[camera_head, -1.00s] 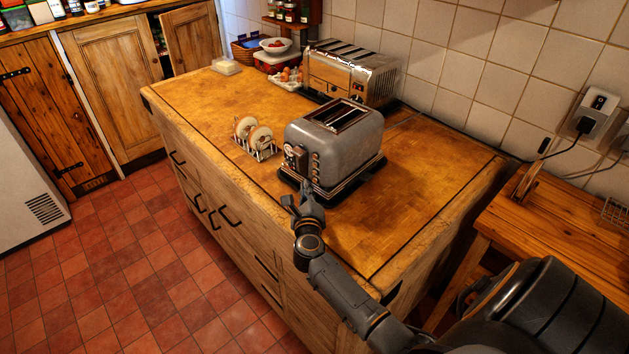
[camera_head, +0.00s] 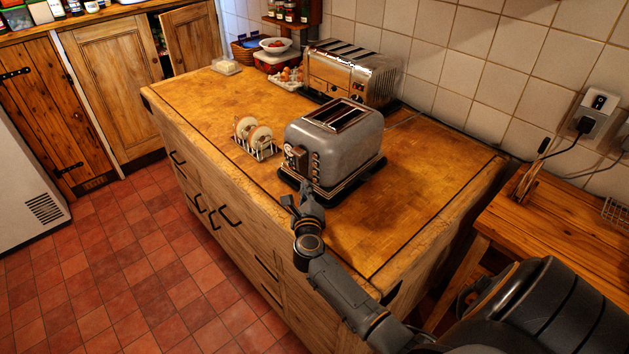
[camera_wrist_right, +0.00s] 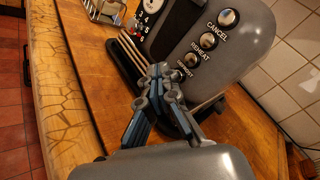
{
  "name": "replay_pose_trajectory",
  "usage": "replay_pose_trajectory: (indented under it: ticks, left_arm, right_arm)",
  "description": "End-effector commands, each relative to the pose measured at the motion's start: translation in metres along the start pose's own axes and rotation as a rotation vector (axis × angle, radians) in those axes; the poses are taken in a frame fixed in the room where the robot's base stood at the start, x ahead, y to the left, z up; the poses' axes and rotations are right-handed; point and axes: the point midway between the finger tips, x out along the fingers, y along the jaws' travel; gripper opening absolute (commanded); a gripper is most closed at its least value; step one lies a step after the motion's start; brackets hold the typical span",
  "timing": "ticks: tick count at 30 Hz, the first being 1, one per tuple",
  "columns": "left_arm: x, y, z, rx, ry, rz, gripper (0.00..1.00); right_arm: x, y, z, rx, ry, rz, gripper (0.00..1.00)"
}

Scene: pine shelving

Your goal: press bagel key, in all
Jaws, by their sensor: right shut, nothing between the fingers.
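The grey toaster (camera_head: 335,150) stands on the wooden island. Its front has a column of small round keys (camera_head: 315,165), too small to read in the head view. In the right wrist view, the cancel key (camera_wrist_right: 228,18), the reheat key (camera_wrist_right: 207,40) and a third key (camera_wrist_right: 190,60) with a partly hidden label show. The bagel key cannot be made out; my gripper covers the panel below the third key. My right gripper (camera_head: 300,198) is shut and empty, its fingertips (camera_wrist_right: 160,72) close to the lower panel. Contact cannot be told. My left gripper is out of view.
A rack with bagels (camera_head: 256,143) stands left of the toaster. A second, steel toaster (camera_head: 350,75), an egg tray and a butter dish (camera_head: 226,66) are farther back. The island top (camera_head: 420,190) is clear to the right.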

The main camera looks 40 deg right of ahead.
Motion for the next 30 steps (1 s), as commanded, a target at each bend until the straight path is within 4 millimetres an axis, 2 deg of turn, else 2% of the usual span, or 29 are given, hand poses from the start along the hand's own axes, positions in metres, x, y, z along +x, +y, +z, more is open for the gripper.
replay_pose_trajectory:
  ticks: [30]
  left_arm:
    - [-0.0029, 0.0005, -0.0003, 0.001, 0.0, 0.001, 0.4]
  right_arm:
    - [0.0073, -0.0058, -0.0052, 0.0, 0.0, 0.0, 0.0]
